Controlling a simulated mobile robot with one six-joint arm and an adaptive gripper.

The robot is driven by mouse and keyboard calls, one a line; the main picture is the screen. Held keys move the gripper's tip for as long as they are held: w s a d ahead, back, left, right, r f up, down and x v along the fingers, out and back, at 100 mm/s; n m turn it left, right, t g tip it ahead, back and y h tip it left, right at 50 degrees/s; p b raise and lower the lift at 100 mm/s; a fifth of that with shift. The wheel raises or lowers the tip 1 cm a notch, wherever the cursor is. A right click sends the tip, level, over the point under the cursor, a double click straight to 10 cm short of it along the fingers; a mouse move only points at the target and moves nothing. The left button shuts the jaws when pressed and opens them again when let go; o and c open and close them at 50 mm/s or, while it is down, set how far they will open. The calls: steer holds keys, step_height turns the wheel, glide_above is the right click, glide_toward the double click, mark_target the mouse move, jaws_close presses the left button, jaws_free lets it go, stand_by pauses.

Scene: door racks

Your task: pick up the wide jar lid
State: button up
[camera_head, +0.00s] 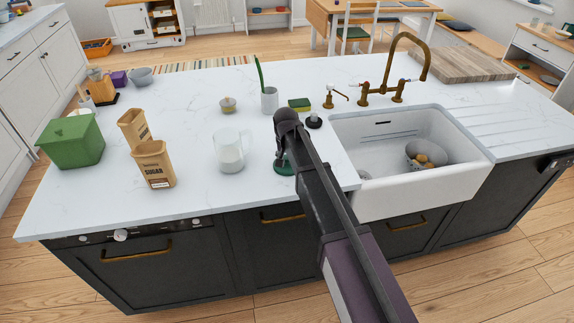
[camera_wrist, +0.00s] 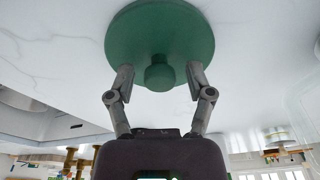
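The wide jar lid is a round green disc with a short knob (camera_wrist: 158,45). In the head view it lies on the white worktop, partly covered by my arm (camera_head: 285,169), left of the sink. My gripper (camera_wrist: 159,78) is open, with one finger on each side of the knob and a gap on both sides. The fingertips are close to the disc; whether they touch it I cannot tell. In the head view my gripper (camera_head: 280,157) is a small dark shape just above the lid.
A glass jar (camera_head: 229,152) stands just left of the lid. Paper bags (camera_head: 153,164) and a green box (camera_head: 72,141) stand farther left. The white sink (camera_head: 410,180) is to the right, with a brass tap (camera_head: 386,82). A soap dispenser and a grey cup (camera_head: 269,101) stand behind.

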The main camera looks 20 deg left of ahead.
jaws_close()
step_height(320, 180, up, 3)
steer(key=p, duration=0.3)
steer(key=shift+r, duration=0.2)
steer(key=s+d+p, duration=0.1)
steer(key=s+d, duration=0.2)
steer(key=s, duration=0.4)
steer(key=s+d+r+p, duration=0.1)
steer(key=s+d, duration=0.3)
steer(key=s, duration=0.3)
steer(key=shift+s+r, duration=0.15)
steer(key=shift+r, duration=0.15)
steer(key=shift+s, duration=0.15)
